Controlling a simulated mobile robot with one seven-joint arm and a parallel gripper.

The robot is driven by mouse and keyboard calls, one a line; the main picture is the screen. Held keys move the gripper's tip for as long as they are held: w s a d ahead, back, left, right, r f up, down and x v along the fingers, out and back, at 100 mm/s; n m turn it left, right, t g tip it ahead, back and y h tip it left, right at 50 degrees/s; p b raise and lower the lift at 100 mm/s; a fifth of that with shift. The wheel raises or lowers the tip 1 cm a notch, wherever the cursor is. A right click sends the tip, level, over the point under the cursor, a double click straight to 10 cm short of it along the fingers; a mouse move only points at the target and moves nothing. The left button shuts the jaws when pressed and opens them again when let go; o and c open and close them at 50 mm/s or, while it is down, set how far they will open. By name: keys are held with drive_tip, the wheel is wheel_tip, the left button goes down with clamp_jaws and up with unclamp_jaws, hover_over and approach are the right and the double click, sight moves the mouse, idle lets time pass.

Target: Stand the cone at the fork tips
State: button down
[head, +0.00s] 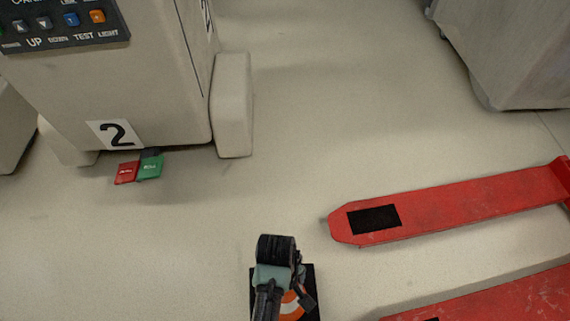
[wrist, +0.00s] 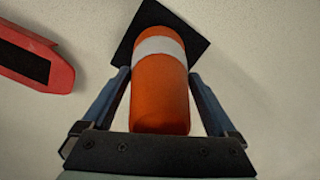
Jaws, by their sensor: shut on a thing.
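The cone is orange with a white band and a black square base. In the wrist view the cone (wrist: 160,90) sits between the two fingers of my gripper (wrist: 161,75), which is shut on it. Its base points away from the wrist camera. In the head view the cone (head: 291,305) shows only in part at the bottom, behind my gripper (head: 285,290). I cannot tell whether its base touches the floor. The red forks lie low to the right; the upper fork (head: 460,201) has its tip (head: 340,221) a little right of my gripper. A fork tip (wrist: 62,72) also shows at left in the wrist view.
A second red fork (head: 500,300) is at the bottom right, partly cut off. Another grey cover (head: 510,50) is at upper right. The floor between is clear.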

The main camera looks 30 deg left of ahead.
wheel_tip(320, 180, down, 4)
drive_tip(key=shift+w+b, duration=0.1)
drive_tip(key=shift+b, duration=1.1)
drive_tip(key=shift+f, duration=0.1)
unclamp_jaws()
drive_tip(key=r+p, duration=0.2)
drive_tip(key=r, duration=0.2)
drive_tip(key=a+r+p, duration=0.1)
drive_tip(key=r+p, duration=0.1)
drive_tip(key=r, duration=0.2)
drive_tip(key=r+p, duration=0.3)
drive_tip(key=r, duration=0.1)
drive_tip(key=shift+w+a, duration=0.15)
drive_tip(key=shift+w, duration=0.1)
